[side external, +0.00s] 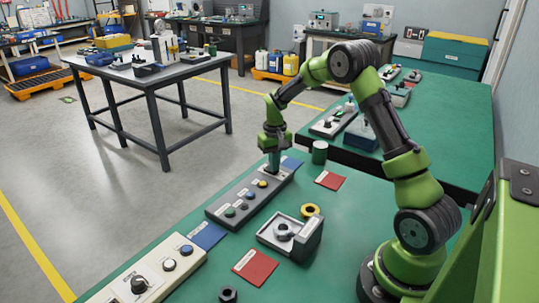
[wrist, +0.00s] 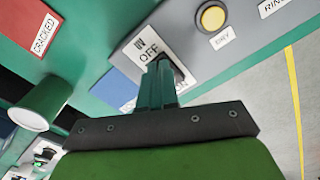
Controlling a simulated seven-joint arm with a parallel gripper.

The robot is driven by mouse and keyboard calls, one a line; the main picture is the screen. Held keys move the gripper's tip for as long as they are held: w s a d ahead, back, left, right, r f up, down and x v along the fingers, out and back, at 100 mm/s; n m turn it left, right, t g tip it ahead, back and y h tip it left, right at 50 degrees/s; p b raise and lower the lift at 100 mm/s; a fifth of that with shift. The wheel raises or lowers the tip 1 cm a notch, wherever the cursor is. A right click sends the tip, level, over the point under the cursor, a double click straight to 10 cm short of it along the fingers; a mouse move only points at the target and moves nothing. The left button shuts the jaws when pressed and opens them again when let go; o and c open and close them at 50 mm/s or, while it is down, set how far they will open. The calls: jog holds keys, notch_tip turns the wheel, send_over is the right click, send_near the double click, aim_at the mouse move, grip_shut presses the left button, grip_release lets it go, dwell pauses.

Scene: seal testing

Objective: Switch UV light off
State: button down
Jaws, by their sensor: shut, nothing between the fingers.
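A long grey control panel (side external: 246,203) lies on the green bench and also shows in the wrist view (wrist: 208,58). A dark switch (wrist: 178,68) sits at its far end beside a white label reading OFF (wrist: 149,52). My gripper (side external: 273,170) is shut and empty, pointing down at that end of the panel. In the wrist view its fingertips (wrist: 162,66) are right at the switch; I cannot tell whether they touch it. The switch's position is partly hidden, and the side view hides the switch behind my gripper.
A yellow button (wrist: 212,17) sits close to the switch. A green cylinder (side external: 320,152) and a red CRACKED card (side external: 329,180) are nearby. A grey fixture (side external: 290,235), a yellow ring (side external: 311,210) and a beige control box (side external: 150,273) stand nearer the camera.

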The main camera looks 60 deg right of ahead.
aim_at(276, 177)
jog(key=shift+r, duration=3.5)
jog(key=s+a+r+n+t+y, duration=0.1)
jog(key=s+a+r+t, duration=0.2)
jog(key=s+a+r, duration=0.4)
jog(key=s+a+r+n+t+y, duration=0.1)
jog(key=s+a+r+t, duration=0.3)
jog(key=s+a, duration=0.9)
notch_tip(276, 177, up, 3)
jog(key=shift+s+a+r, duration=0.1)
jog(key=shift+s+a, duration=0.2)
jog(key=shift+a, duration=0.6)
